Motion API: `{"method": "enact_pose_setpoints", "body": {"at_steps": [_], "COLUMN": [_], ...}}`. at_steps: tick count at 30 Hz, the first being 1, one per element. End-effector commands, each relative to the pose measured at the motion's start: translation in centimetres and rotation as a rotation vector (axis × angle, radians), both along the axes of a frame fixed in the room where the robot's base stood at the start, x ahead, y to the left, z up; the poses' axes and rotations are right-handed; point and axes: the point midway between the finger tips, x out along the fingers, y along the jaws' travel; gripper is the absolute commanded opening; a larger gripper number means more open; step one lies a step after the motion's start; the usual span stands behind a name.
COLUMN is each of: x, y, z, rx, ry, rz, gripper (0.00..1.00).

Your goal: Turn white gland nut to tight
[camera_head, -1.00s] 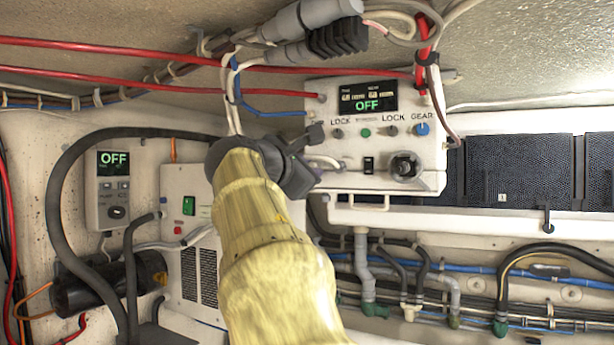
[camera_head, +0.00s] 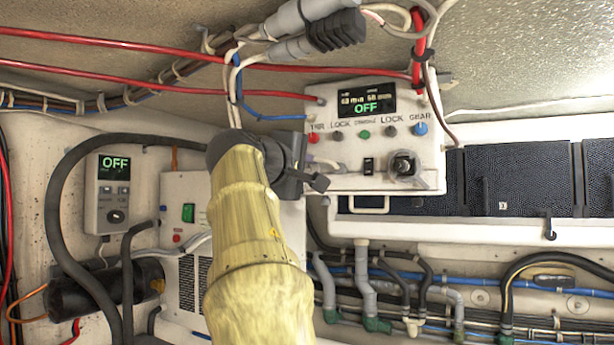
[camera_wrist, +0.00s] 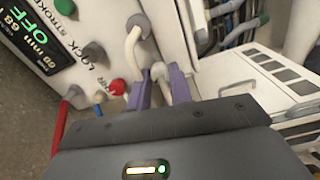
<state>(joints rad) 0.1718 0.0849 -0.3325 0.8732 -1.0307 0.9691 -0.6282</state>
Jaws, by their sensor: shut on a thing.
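The white gland nut appears to be the pale collar (camera_wrist: 158,71) on a white cable beside the control box, in the wrist view. My gripper (camera_wrist: 164,92) has its two purple fingers either side of this white piece and is shut on it. The fingers cover part of it, so its thread and seating are hidden. In the head view my gripper (camera_head: 302,172) is at the lower left of the white control box (camera_head: 345,180), and its dark wrist hides the nut.
A second white cable leaves a grey fitting (camera_wrist: 138,24) close to my fingers. A red knob (camera_wrist: 118,87) is just left of them. Red cables (camera_head: 150,82) cross above my arm. A vented white unit (camera_head: 180,260) stands behind it, with pipes (camera_head: 365,285) below right.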

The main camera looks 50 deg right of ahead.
Motion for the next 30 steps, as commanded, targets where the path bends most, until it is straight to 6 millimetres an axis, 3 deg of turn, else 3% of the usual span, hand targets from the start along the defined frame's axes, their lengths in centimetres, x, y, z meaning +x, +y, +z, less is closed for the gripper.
{"method": "enact_pose_setpoints", "body": {"at_steps": [18,30], "x": [0.08,0.10], "y": [-0.03,-0.08], "z": [-0.31,-0.35], "rx": [0.152,0.188], "ry": [-0.509,-0.622], "rz": [-0.002,-0.004], "gripper": [0.00,0.00]}}
